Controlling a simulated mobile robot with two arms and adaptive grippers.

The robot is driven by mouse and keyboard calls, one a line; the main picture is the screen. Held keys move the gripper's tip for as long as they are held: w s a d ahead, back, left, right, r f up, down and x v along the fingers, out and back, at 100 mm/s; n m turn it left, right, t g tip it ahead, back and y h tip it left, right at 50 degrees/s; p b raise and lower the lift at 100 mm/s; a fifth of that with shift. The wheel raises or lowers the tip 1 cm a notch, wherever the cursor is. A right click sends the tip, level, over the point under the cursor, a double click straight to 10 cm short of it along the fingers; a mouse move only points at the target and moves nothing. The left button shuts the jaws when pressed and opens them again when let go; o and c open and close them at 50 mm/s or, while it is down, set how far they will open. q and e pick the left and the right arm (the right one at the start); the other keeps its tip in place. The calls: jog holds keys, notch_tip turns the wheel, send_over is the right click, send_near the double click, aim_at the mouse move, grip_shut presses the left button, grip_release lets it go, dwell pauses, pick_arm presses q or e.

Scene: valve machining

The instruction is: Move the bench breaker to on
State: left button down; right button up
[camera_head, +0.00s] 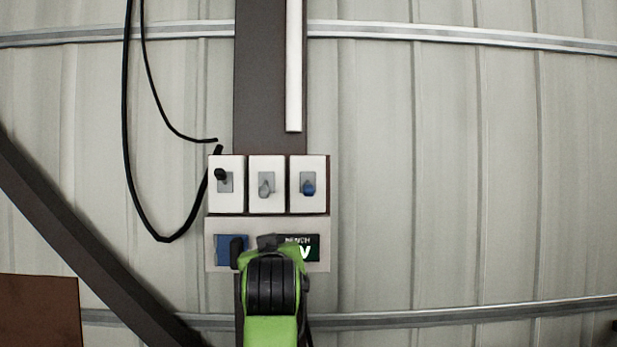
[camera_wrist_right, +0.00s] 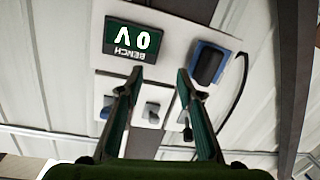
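Three white breaker plates sit side by side on the post in the head view. The left breaker (camera_head: 221,174) has a black lever pointing up. The middle breaker (camera_head: 266,189) has a grey lever and the right breaker (camera_head: 308,188) a blue lever, both low. No breaker label is readable. A green-black display (camera_head: 312,248) marked BENCH is partly hidden by my right arm; the wrist view shows it (camera_wrist_right: 128,40) reading 0 V, upside down. My right gripper (camera_wrist_right: 160,72) is open and empty before the panel, the grey lever (camera_wrist_right: 151,112) showing between its fingers. My left gripper is out of view.
A blue unit with a black block (camera_wrist_right: 208,64) stands out from the panel beside the display. A black cable (camera_head: 127,150) loops left of the panel. A diagonal brown beam (camera_head: 85,250) crosses at lower left. The wall at right is clear.

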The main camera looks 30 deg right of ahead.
aim_at(309, 193)
jog(key=s+d+r+m+h+p, duration=0.2)
jog(key=s+d+r+m, duration=0.1)
jog(key=s+r, duration=0.8)
jog(key=p+x, duration=0.2)
jog(key=x, duration=0.2)
jog(key=p+x, duration=0.2)
jog(key=x, duration=0.3)
jog(key=a+r+p+x, duration=0.1)
jog(key=p+x, duration=0.1)
jog(key=x, duration=0.3)
jog(key=shift+w, duration=0.35)
jog(key=shift+w+d+f, duration=0.1)
jog(key=shift+w+d, duration=0.25)
jog(key=shift+w, duration=0.15)
jog(key=shift+s, duration=0.1)
grip_shut()
